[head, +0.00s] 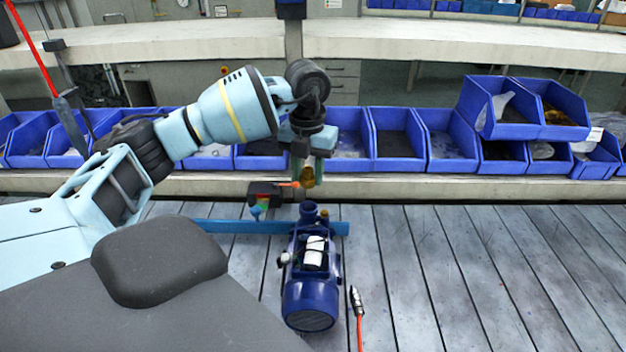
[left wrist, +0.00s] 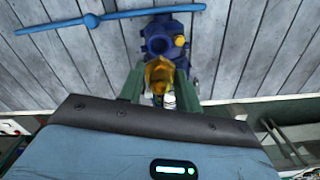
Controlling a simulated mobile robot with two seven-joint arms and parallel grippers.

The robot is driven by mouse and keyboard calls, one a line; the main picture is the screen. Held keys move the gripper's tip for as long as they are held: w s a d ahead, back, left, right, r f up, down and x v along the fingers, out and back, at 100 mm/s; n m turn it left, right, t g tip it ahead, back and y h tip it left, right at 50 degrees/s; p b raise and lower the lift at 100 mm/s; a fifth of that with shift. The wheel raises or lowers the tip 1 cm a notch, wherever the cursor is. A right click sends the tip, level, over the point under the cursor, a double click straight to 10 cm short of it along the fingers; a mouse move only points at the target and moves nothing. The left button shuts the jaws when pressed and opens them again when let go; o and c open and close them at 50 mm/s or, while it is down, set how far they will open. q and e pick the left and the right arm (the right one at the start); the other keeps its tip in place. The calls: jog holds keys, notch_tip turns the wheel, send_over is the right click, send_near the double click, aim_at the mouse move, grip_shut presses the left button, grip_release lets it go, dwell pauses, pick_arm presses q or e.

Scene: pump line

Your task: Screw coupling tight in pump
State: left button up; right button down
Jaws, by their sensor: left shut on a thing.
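The blue pump (head: 310,290) stands on the slatted table, with its round open port (head: 307,209) facing up at its far end. The port also shows in the left wrist view (left wrist: 157,45). My left gripper (head: 309,168) points down above the port, shut on a brass-coloured coupling (head: 308,177). In the left wrist view the coupling (left wrist: 159,74) sits between the green fingers, close beside the port opening in the picture. In the head view a gap shows between coupling and port. My right gripper is in neither view.
A long blue bar (head: 240,227) lies across the table behind the pump. A dark tool with orange and coloured parts (head: 264,196) is near it. A red-cabled connector (head: 357,302) lies right of the pump. Blue bins (head: 398,140) line the back; the table's right is clear.

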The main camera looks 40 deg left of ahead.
pick_arm(q)
jog(key=shift+w+a+r+n, duration=0.1)
jog(key=shift+w+a+n, duration=0.05)
jog(key=shift+w+n, duration=0.15)
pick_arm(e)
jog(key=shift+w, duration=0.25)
pick_arm(q)
jog(key=shift+s, duration=0.15)
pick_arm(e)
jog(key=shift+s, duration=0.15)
